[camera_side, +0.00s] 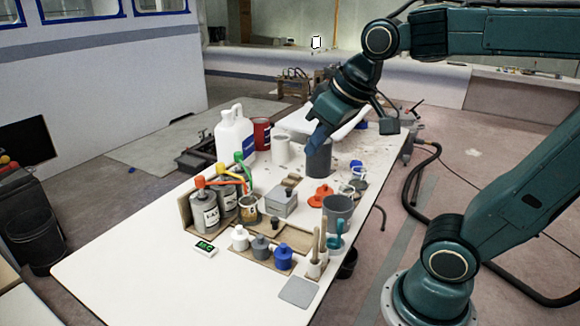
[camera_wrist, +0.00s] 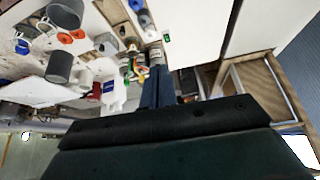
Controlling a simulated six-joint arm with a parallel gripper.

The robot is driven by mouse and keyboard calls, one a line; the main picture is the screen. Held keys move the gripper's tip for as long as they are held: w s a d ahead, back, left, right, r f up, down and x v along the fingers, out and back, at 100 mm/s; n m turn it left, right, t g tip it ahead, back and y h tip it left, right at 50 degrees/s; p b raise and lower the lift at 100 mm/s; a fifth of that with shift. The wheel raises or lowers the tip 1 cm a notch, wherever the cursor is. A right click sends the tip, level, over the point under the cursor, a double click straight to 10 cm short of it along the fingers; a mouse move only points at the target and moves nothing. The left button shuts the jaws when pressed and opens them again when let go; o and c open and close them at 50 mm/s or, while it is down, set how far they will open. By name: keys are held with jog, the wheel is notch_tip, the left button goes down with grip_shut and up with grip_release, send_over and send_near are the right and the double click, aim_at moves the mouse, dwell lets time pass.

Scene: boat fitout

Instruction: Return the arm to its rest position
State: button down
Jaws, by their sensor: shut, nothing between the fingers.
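My gripper (camera_side: 318,138) is on the end of the dark green arm, pointing down and to the left over the back part of the white table (camera_side: 130,262). Its blue fingers are shut with nothing between them. In the side view the fingers overlap the top of a dark grey cylinder (camera_side: 320,160); I cannot tell whether they touch it. In the wrist view the blue fingers (camera_wrist: 158,88) show at the middle, in front of the table edge.
Pump-topped canisters (camera_side: 205,212), a grey bucket (camera_side: 338,212) and small lidded pots stand nearer. The table's near left is clear.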

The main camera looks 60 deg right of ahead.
jog(key=s+a+f, duration=0.1)
jog(key=s+f, duration=0.3)
jog(key=s, duration=0.3)
jog(key=shift+s+a+n, duration=0.25)
jog(key=shift+a+n, duration=0.05)
jog(key=shift+n, duration=0.1)
dwell(0.8)
